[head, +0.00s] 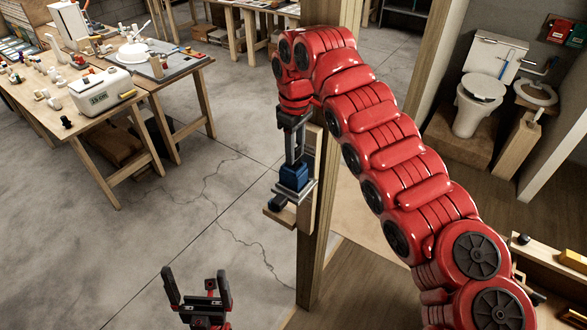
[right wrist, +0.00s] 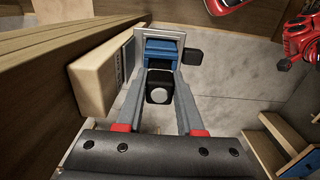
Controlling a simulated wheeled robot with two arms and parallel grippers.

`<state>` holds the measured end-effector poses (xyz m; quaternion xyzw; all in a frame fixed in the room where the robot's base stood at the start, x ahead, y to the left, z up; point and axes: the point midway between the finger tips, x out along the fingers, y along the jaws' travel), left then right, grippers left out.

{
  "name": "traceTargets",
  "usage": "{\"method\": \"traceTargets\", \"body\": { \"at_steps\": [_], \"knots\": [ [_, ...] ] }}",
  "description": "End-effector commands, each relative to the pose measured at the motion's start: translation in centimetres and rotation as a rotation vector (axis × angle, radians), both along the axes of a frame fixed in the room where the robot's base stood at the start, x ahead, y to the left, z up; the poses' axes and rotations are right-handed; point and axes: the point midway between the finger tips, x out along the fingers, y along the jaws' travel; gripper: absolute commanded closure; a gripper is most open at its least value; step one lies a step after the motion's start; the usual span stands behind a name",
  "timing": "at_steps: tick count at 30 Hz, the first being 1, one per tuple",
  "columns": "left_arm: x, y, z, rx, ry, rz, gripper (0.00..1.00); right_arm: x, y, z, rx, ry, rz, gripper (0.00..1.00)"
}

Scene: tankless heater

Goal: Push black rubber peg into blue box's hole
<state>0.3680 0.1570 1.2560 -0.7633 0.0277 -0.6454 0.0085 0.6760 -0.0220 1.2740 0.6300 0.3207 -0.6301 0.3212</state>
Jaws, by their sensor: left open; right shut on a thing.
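The blue box (head: 293,177) sits in a grey metal frame at the wooden post in the head view. It also shows in the right wrist view (right wrist: 160,52), just beyond my right fingertips. The black rubber peg (right wrist: 160,88), with a pale round end facing the camera, is between the fingers of my right gripper (right wrist: 162,92). My right gripper (head: 295,148) is shut on it, above the box in the head view. The peg is in line with the box, but its far end and the hole are hidden. My left gripper (head: 197,288) is open and empty, low over the floor.
A wooden block (right wrist: 95,83) is fixed beside the box. A small dark block (right wrist: 194,55) sticks out on its other side. The wooden post (head: 325,200) stands right behind. A cluttered workbench (head: 110,115) is at the left; the floor between is clear.

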Motion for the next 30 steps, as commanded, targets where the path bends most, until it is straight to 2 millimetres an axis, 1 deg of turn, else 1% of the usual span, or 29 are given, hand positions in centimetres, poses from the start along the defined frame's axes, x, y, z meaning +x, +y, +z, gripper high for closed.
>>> {"method": "traceTargets", "body": {
  "at_steps": [30],
  "knots": [
    [0.0,0.0,-1.2,0.0,0.0,0.0,0.0,0.0,0.0,-1.3,0.0,0.0,0.0,1.0]
  ]
}}
